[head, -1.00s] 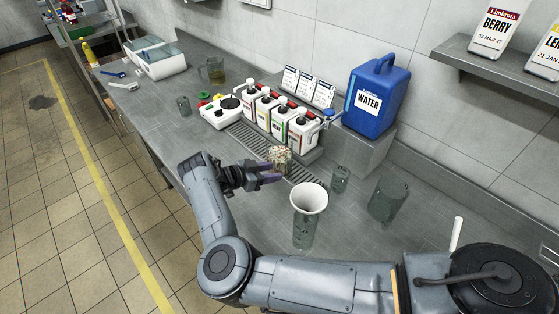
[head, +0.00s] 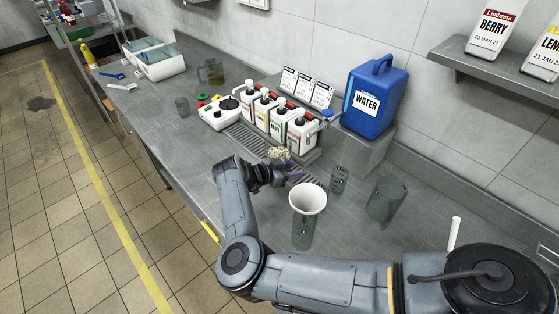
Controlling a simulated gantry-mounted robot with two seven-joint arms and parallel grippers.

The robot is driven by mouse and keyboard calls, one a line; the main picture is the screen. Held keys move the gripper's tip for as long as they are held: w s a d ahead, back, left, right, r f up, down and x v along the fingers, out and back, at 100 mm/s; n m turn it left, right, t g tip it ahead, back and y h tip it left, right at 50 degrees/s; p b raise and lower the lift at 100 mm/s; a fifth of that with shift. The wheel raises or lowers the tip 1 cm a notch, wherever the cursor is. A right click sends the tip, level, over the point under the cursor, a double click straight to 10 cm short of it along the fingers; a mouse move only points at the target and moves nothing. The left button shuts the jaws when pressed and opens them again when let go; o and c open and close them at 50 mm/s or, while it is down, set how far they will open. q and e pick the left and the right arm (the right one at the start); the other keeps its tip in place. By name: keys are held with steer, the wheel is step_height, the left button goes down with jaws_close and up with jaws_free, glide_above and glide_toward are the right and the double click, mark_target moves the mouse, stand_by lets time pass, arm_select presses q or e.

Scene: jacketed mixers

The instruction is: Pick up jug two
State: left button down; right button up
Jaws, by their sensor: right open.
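I cannot read any number on the jugs, so which one is jug two is unclear. A clear jug (head: 302,232) with a white funnel (head: 308,198) in its mouth stands on the front of the counter. Another clear jug (head: 386,199) stands to its right. A jug with yellowish liquid (head: 214,72) stands at the far end. My right gripper (head: 293,177) is open, its purple fingers close behind and left of the funnel, apart from the jugs. A container of speckled contents (head: 279,153) is just behind it, partly hidden by the gripper. My left gripper is not in view.
Small clear beakers stand at the right (head: 338,180) and far left (head: 182,107). A row of white bottles (head: 275,118) and a blue water canister (head: 375,97) line the back. A drip grate (head: 246,138) lies before the bottles. The counter's left stretch is mostly clear.

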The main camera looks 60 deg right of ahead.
steer(key=shift+d+f, duration=0.1)
jaws_close()
stand_by(1.4)
